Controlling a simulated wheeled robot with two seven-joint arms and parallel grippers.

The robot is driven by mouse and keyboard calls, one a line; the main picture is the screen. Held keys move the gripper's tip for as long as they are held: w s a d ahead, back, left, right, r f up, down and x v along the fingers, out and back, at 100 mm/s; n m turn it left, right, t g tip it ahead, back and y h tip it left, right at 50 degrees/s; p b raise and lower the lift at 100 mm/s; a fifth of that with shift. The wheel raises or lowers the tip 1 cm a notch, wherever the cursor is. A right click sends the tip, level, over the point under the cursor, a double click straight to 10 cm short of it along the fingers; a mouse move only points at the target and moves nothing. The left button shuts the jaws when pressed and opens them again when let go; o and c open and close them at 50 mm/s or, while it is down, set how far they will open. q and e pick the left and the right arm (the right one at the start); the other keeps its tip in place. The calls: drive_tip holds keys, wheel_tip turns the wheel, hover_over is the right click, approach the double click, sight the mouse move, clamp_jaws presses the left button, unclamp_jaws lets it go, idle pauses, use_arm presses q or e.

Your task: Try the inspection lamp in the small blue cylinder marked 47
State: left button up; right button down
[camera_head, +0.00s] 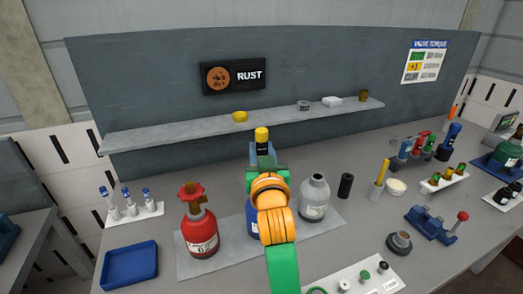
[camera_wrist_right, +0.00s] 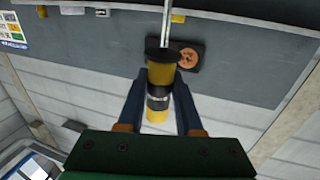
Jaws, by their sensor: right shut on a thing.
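My right gripper (camera_head: 263,158) is shut on a yellow and black lamp (camera_head: 262,135), whose yellow end sticks up above the fingers in the head view. In the right wrist view the lamp (camera_wrist_right: 160,75) sits between the two blue-grey fingers (camera_wrist_right: 158,108), and a thin rod (camera_wrist_right: 167,30) runs on from its black collar. The blue cylinder (camera_head: 251,222) stands in the row of cylinders, mostly hidden behind my right arm. Its mark and mouth are hidden. I cannot tell whether the rod is inside it. My left gripper is out of view.
A red cylinder (camera_head: 199,234) with a valve stands left of the blue one, an open grey cylinder (camera_head: 314,200) right of it. A blue tray (camera_head: 130,266) lies front left. A black cylinder (camera_head: 345,186) stands to the right. A shelf (camera_head: 180,132) runs behind.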

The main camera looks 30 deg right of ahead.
sight(262, 136)
drive_tip(key=shift+f+b, duration=2.15)
drive_tip(key=shift+f, duration=0.6)
drive_tip(key=shift+r, duration=0.1)
wheel_tip(262, 136, up, 10)
drive_tip(key=p, duration=1.1)
drive_tip(key=shift+r, duration=0.1)
idle(1.2)
